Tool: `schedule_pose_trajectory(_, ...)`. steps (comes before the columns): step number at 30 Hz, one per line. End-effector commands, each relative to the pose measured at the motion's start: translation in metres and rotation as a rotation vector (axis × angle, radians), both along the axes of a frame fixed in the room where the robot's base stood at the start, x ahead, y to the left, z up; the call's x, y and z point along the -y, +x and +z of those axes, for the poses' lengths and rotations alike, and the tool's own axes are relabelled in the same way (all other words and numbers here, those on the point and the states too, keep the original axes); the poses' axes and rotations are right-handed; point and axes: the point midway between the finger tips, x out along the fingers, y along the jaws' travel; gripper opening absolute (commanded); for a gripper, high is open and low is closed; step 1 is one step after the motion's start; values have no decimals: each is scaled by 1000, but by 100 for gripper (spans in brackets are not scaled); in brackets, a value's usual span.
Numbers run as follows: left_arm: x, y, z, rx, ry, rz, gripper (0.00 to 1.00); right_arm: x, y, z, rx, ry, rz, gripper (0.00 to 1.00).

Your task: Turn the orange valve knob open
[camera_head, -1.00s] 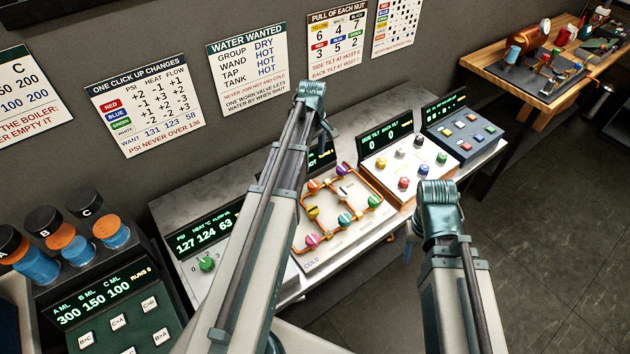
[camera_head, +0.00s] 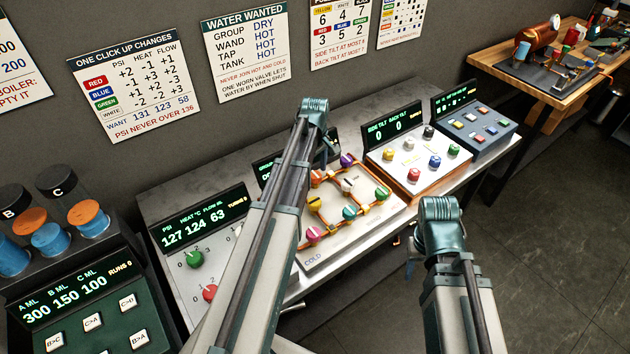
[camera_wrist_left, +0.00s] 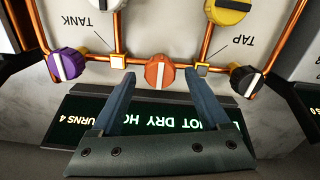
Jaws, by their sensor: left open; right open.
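The orange valve knob (camera_wrist_left: 160,73) sits on the copper pipe of the valve panel (camera_head: 318,259), between the tank and tap branches. In the left wrist view its white mark runs roughly along the gripper's length. In the head view the knob (camera_head: 318,177) is partly beside my left arm. My left gripper (camera_wrist_left: 160,82) is open, one finger on each side of the knob with gaps; I cannot tell whether it touches. It also shows in the head view (camera_head: 332,148), reaching down over the panel's back. My right gripper (camera_head: 412,250) is off the counter's front, its fingers mostly hidden.
Purple (camera_wrist_left: 67,65) and black (camera_wrist_left: 246,81) knobs flank the orange one, close by. A dark display stands behind it, under my gripper. Other consoles stand left and right, including a boiler panel (camera_head: 217,220) and tilt panel (camera_head: 400,181).

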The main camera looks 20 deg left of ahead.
Motion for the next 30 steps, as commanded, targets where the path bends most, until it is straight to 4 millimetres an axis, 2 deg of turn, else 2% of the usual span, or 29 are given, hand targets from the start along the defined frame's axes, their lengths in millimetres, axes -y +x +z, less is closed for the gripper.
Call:
schedule_pose_trajectory(1, 0, 0, -9, 0, 0, 0, 79, 0, 0, -9, 0, 0, 0, 50)
schedule_pose_trajectory(3, 0, 0, -12, 0, 0, 0, 79, 0, 0, -12, 0, 0, -1, 50)
schedule_pose_trajectory(13, 0, 0, -12, 0, 0, 0, 77, 0, 0, -12, 0, 0, -1, 50)
schedule_pose_trajectory(26, 0, 0, -12, 0, 0, 0, 0, 0, 0, -12, 0, 0, -1, 50)
schedule_pose_trajectory(30, 0, 0, -12, 0, 0, -3, 0, 0, 0, -12, 0, 0, -1, 50)
